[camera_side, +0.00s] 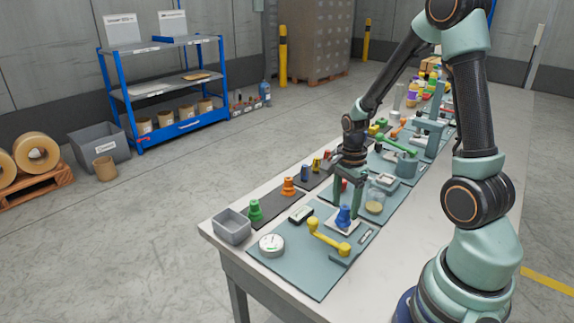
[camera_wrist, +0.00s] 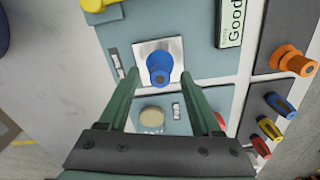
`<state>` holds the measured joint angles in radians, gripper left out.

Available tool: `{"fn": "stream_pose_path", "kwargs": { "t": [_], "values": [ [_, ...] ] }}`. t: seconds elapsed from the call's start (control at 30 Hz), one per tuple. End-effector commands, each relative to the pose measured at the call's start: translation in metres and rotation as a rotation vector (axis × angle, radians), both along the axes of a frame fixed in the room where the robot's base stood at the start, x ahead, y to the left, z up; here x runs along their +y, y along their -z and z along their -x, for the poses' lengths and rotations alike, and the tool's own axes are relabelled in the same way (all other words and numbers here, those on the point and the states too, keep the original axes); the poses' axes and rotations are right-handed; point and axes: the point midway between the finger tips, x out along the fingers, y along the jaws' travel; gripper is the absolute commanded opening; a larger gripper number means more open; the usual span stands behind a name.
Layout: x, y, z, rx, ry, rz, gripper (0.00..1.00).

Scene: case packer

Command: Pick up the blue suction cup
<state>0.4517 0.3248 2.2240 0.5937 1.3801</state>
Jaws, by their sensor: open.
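The blue suction cup (camera_side: 343,216) stands upright on a white square plate (camera_side: 333,225) on the teal mat. In the wrist view the blue suction cup (camera_wrist: 159,68) is ahead of and between my fingertips, near the middle of its plate (camera_wrist: 180,50). My gripper (camera_side: 348,205) is open and empty, with its two green fingers pointing down close to the cup. In the wrist view my gripper (camera_wrist: 161,75) shows its fingers spread on either side, apart from the cup.
A yellow handle (camera_side: 328,240) lies just in front of the cup. Green (camera_side: 255,210) and orange (camera_side: 289,187) cups stand on dark mats to the left. A grey bin (camera_side: 231,228) sits at the table's near corner.

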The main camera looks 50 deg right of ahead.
Motion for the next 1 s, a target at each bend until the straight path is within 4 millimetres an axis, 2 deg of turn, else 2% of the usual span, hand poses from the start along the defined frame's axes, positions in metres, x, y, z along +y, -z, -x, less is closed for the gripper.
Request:
{"fn": "stream_pose_path", "kwargs": {
  "t": [0.17, 0.43, 0.47, 0.6, 0.63, 1.0],
  "values": [
    [0.000, 0.017, 0.001, 0.002, 0.000, -0.001, 0.65],
    [0.000, 0.019, 0.000, -0.002, 0.000, 0.001, 0.65],
    [0.000, 0.019, 0.000, -0.002, 0.000, 0.001, 0.61],
    [0.000, 0.019, 0.000, -0.001, 0.000, 0.000, 0.08],
    [0.000, 0.019, 0.000, -0.001, -0.001, 0.000, 0.00],
    [0.000, 0.017, 0.000, -0.002, 0.000, 0.001, 0.00]
  ]
}}
